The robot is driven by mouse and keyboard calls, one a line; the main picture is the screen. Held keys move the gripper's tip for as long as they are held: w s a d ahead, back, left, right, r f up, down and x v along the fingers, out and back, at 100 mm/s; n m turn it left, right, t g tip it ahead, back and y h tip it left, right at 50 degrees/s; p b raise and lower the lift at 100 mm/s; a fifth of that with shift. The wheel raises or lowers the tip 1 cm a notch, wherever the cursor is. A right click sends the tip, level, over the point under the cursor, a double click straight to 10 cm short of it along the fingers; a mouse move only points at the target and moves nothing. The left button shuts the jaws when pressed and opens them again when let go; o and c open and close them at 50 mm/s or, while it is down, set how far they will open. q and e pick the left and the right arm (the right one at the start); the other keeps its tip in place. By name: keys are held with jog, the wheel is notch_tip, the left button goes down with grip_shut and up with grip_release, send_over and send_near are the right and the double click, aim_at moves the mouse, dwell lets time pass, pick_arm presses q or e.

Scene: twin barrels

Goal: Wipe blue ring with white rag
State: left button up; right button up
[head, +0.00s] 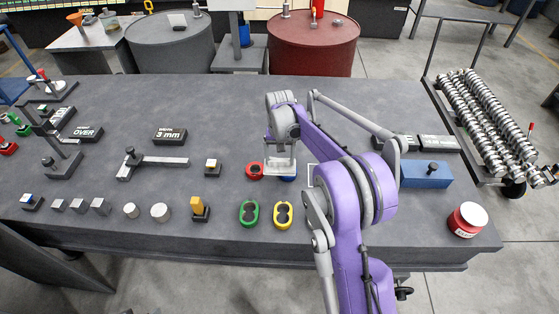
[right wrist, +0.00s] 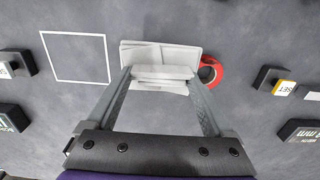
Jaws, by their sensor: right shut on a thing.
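My right gripper (head: 281,158) reaches in over the table from the front right and points down. It is shut on the white rag (right wrist: 160,54), which lies folded between and beyond the fingertips in the right wrist view. The blue ring (head: 289,179) shows only as a small blue edge below the gripper in the head view; the rag and gripper hide the rest. In the right wrist view the blue ring is hidden. I cannot tell whether the rag touches it. My left gripper is not in view.
The red ring (head: 254,171) sits just left of the rag, partly covered in the right wrist view. A green ring (head: 242,216) and a yellow ring (head: 275,218) lie nearer the front edge. A blue block (head: 426,177) and red jar (head: 467,221) stand right. The table's back middle is clear.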

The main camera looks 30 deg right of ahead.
jog(key=shift+w+a+r+p, duration=0.1)
jog(key=shift+r+p, duration=0.25)
jog(key=shift+r, duration=0.6)
jog(key=shift+r+p, duration=0.45)
jog(key=shift+r, duration=0.5)
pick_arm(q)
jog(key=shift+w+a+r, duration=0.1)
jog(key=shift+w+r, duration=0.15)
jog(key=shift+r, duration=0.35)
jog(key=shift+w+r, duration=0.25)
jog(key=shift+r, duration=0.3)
